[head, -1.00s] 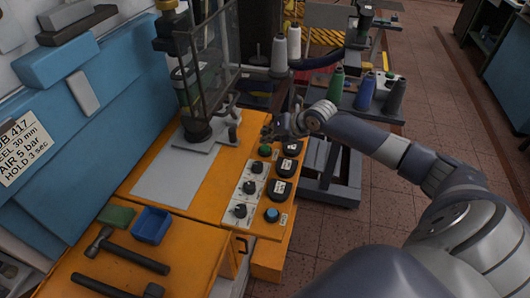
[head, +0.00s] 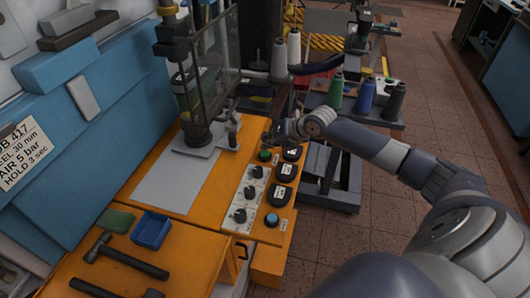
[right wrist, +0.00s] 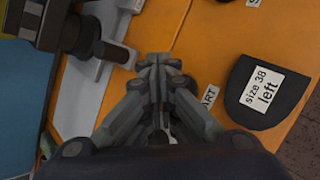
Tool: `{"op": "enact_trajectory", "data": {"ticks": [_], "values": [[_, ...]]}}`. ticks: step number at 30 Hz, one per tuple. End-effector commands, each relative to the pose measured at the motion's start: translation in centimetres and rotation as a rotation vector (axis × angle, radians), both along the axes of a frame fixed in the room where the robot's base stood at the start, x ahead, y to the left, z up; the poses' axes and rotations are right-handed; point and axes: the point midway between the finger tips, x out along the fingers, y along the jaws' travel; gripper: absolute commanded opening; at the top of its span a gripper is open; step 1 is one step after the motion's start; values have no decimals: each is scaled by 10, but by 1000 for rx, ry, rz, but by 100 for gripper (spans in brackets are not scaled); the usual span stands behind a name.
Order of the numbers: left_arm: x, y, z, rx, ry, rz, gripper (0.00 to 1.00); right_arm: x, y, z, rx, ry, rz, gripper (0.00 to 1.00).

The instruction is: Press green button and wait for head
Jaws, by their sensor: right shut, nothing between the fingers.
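The green button (head: 264,155) sits at the far end of the control panel on the orange machine top. My right gripper (head: 268,138) is just beyond and above it in the head view; I cannot tell whether it touches the button. In the right wrist view the fingers (right wrist: 153,65) are shut together with nothing between them, and the green button is hidden. A label ending in "ART" (right wrist: 209,97) shows beside the fingers. The press head and column (head: 195,115) stand over a grey base to the left. My left gripper is out of view.
Black pads lie right of the controls; one, labelled "size 38 left" (right wrist: 262,90), is close to my gripper. Black knobs and a blue button (head: 272,220) sit nearer. A blue tray (head: 151,230) and hammer (head: 125,257) lie front left. Thread spools (head: 363,95) stand behind my arm.

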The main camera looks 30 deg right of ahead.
Motion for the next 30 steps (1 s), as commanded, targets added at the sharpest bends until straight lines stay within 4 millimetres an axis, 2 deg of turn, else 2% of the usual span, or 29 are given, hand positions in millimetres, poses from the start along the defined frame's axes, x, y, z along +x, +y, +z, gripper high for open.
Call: {"op": "enact_trajectory", "data": {"ticks": [30], "values": [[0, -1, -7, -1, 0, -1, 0, 0, 0, -8, 0, 0, 0, 0]]}}
